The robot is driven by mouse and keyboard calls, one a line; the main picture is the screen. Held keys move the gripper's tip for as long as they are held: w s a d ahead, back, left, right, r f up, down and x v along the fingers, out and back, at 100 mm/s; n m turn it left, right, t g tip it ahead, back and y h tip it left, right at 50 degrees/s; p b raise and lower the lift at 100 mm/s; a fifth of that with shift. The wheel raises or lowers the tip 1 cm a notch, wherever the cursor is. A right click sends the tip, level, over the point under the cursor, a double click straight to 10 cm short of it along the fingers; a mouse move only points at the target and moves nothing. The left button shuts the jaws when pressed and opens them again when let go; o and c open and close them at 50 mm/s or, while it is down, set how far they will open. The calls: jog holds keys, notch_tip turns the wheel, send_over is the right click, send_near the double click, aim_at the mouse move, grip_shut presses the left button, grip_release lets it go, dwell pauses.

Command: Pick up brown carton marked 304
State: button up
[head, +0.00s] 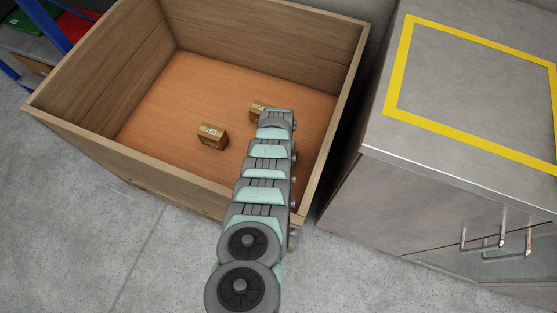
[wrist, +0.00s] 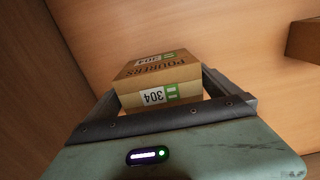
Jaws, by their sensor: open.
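The brown carton marked 304 (wrist: 158,82) lies straight ahead in the wrist view, with a white 304 label, a green mark and the word POLNERS or similar, upside down. My gripper (wrist: 160,92) is open, with one finger on each side of the carton. I cannot tell whether either finger touches it. In the head view a carton partly hidden by the end of my arm (head: 257,110) appears to be this one. My fingers are hidden there.
A second brown carton (head: 212,137) lies on the floor of the big wooden crate (head: 200,85), left of my arm; a carton also shows at the right edge of the wrist view (wrist: 304,40). A grey cabinet (head: 440,150) with a yellow square outline (head: 460,138) stands right of the crate.

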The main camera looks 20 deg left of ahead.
jog(key=shift+c, duration=0.2)
jog(key=c, duration=1.4)
jog(key=shift+r, duration=0.15)
jog(key=shift+c, duration=0.2)
